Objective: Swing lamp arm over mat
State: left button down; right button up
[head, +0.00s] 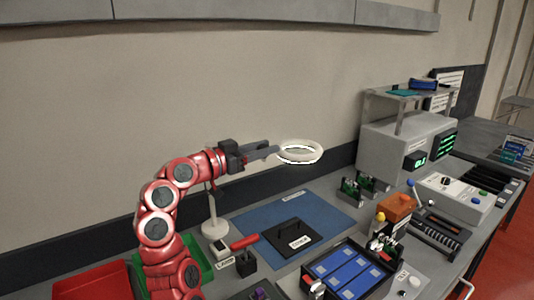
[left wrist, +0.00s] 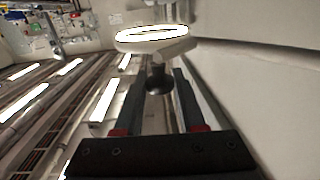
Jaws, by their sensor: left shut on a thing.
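The lamp has a white ring head (head: 300,152), a thin upright post and a round white base (head: 215,229) behind the LAMP label. My left gripper (head: 270,151) reaches to the ring's left side. In the left wrist view its fingers (left wrist: 157,88) are closed about a dark knob (left wrist: 157,78) below the lit ring (left wrist: 155,38). The lamp arm is mostly hidden behind my gripper. The blue mat (head: 255,218) lies on the bench. The ring shows above its far edge in the picture; I cannot tell exactly how far over the mat it is. My right gripper is out of view.
A black lidded piece with a handle (head: 293,237) lies on the mat. A red-handled tool in a holder (head: 245,250) stands left of it. A black tray with blue cells (head: 345,272) is in front. Red (head: 95,283) and green bins are at left; the wall is behind.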

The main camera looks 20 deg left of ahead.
pick_arm(q)
jog(key=shift+s+m+h, duration=0.3)
jog(key=shift+s+h, duration=0.1)
jog(key=shift+s, duration=0.15)
jog(key=shift+g, duration=0.3)
jog(key=c, duration=0.5)
grip_release()
jog(key=p+v, duration=0.3)
jog(key=v, duration=1.4)
jog(key=shift+s+a+f, duration=0.1)
jog(key=shift+s+a, duration=0.05)
jog(key=shift+p, duration=0.3)
